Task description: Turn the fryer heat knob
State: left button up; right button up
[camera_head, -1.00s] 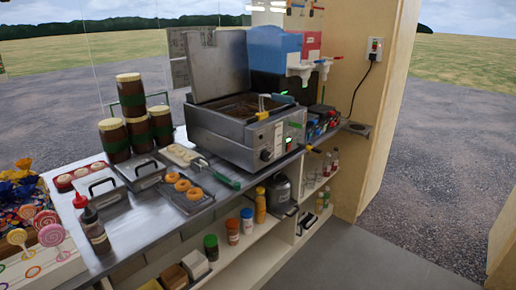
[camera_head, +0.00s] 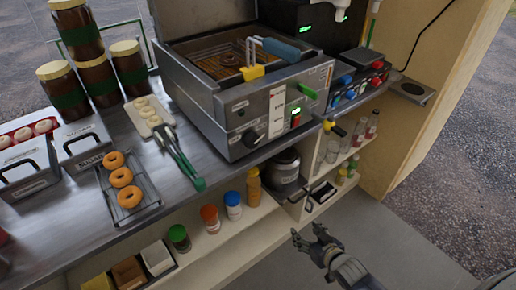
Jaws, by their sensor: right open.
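The steel fryer (camera_head: 222,108) stands on the counter with its lid raised. A basket with a blue handle (camera_head: 281,49) sits in it, and a brown ring lies in the basket. The dark round heat knob (camera_head: 250,138) is on the fryer's front panel, left of a white label strip and a lit green and red switch (camera_head: 296,117). My right gripper (camera_head: 308,236) is open and empty, low in front of the shelves, below and to the right of the knob and well apart from it. My left gripper is out of view.
Tongs with green tips (camera_head: 182,160) and a tray of doughnuts (camera_head: 129,197) lie left of the fryer. Stacked brown jars (camera_head: 87,71) stand behind. Bottles line the shelf (camera_head: 232,238) below. Grey floor at right is free.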

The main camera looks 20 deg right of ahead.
jog(key=w+a+r+t+y, duration=0.1)
jog(key=w+r+t, duration=0.1)
jog(key=r, duration=0.5)
jog(key=w+a+r+t+y, duration=0.1)
jog(key=w+a+r, duration=0.15)
jog(key=r, duration=0.45)
jog(key=n+t+y+b, duration=0.2)
jog(key=t+y, duration=0.1)
send_near(255, 143)
jog(key=p+x, duration=0.1)
jog(key=x, duration=0.6)
jog(key=shift+w, duration=0.15)
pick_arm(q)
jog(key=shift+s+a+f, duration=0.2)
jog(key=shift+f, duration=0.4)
pick_arm(e)
jog(key=shift+x, duration=0.75)
jog(key=shift+a, duration=0.15)
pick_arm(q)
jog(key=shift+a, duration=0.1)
pick_arm(e)
jog(key=c, duration=1.1)
